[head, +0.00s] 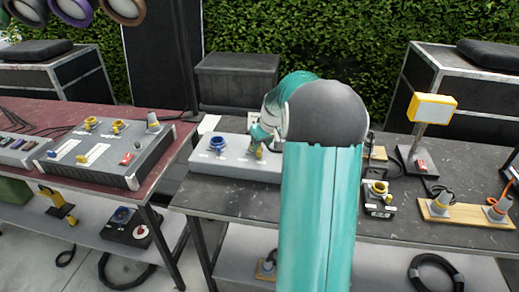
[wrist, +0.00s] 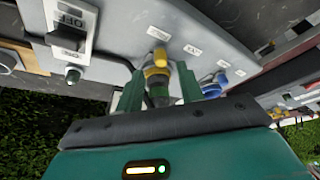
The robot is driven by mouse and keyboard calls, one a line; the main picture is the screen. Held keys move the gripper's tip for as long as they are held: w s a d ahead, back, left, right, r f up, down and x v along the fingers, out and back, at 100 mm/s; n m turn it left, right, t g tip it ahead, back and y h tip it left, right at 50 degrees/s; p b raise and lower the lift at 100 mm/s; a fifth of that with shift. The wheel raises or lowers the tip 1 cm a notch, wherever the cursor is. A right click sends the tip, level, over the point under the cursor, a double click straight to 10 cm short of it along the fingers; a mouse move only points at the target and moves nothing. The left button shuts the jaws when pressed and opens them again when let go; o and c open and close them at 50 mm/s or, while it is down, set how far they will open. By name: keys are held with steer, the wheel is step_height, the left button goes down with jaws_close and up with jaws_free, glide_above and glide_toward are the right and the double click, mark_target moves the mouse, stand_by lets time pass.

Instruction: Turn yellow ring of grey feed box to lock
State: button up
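The grey feed box (head: 228,165) lies on the right-hand dark table. Its yellow ring (wrist: 156,77) sits around a grey plug on the box and shows between my fingers in the wrist view. A blue socket (head: 217,143) is on the same box, left of the ring in the head view. My gripper (wrist: 158,80) has one green finger on each side of the yellow ring and plug. I cannot tell whether the fingers touch them. In the head view my arm hides part of the box, and my gripper (head: 259,141) is small there.
A switch labelled OFF (wrist: 72,25) stands beside the ring in the wrist view. A lamp (head: 432,108) and a wooden board with plugs (head: 455,210) are at the right. A small dark box with a yellow socket (head: 379,190) is nearer. Another panel (head: 110,150) lies on the left table.

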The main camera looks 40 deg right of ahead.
mark_target(259, 152)
steer(key=shift+x, duration=1.65)
steer(key=shift+w, duration=0.1)
jaws_close()
steer(key=shift+a, duration=0.25)
steer(key=m, duration=0.1)
steer(key=w+a+m+h, duration=0.1)
steer(key=shift+a+m, duration=0.1)
steer(key=shift+m, duration=0.3)
steer(key=m, duration=0.1)
steer(key=w+a+m+h, duration=0.1)
steer(key=shift+m+g, duration=0.3)
steer(key=shift+g, duration=0.1)
steer(key=shift+w+a+m+g+h, duration=0.15)
steer(key=shift+w+m+g+h, duration=0.2)
steer(key=shift+m, duration=0.75)
steer(key=shift+w+a+m+g+h, duration=0.15)
steer(key=shift+w+m+g, duration=0.25)
steer(key=shift+m, duration=0.7)
steer(key=shift+w+r, duration=0.1)
